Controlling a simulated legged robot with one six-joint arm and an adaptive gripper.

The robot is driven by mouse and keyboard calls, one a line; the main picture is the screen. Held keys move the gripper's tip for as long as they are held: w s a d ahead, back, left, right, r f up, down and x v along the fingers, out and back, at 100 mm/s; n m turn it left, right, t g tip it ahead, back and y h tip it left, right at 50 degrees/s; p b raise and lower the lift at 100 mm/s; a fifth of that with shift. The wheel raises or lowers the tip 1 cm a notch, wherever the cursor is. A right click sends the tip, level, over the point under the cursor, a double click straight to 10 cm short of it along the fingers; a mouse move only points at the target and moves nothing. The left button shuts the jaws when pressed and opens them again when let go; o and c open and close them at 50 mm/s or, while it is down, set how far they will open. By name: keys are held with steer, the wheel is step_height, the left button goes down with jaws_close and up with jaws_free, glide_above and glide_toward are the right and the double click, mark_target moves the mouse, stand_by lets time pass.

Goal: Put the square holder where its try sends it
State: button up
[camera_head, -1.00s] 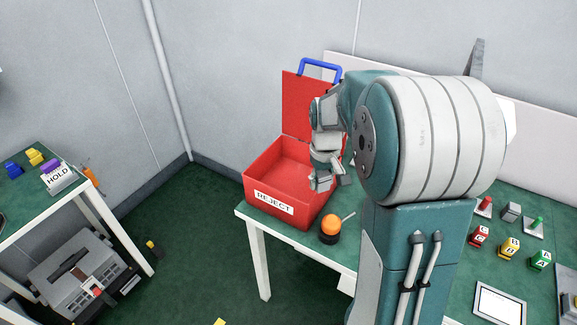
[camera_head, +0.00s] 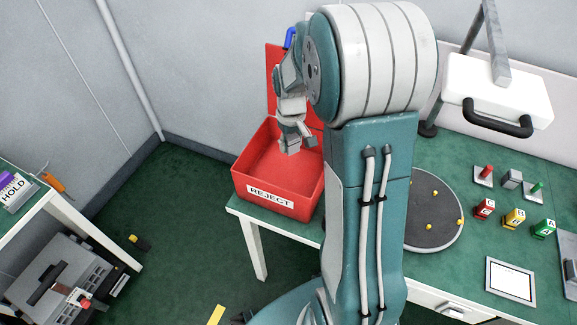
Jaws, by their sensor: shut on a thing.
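The red REJECT box (camera_head: 241,181) stands open at the left end of the green table, its lid raised at the back. My gripper (camera_head: 297,146) points down over the box's right part, fingers close together. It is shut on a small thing. The fingers hide most of that thing, and its shape, including whether it is square, cannot be made out. No other square holder shows clearly. I cannot tell how high the gripper is above the box floor.
My arm hides the table's middle. To its right are a round grey turntable (camera_head: 433,232) with yellow spots, a white housing (camera_head: 490,92) with a black handle, lettered blocks (camera_head: 514,218) and a tablet (camera_head: 510,280). The HOLD table (camera_head: 62,206) stands left, a grey case (camera_head: 60,278) below.

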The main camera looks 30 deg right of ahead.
steer(key=shift+d+f, duration=0.15)
steer(key=shift+f, duration=0.75)
steer(key=o, duration=1)
step_height(320, 180, up, 12)
steer(key=shift+w, duration=0.15)
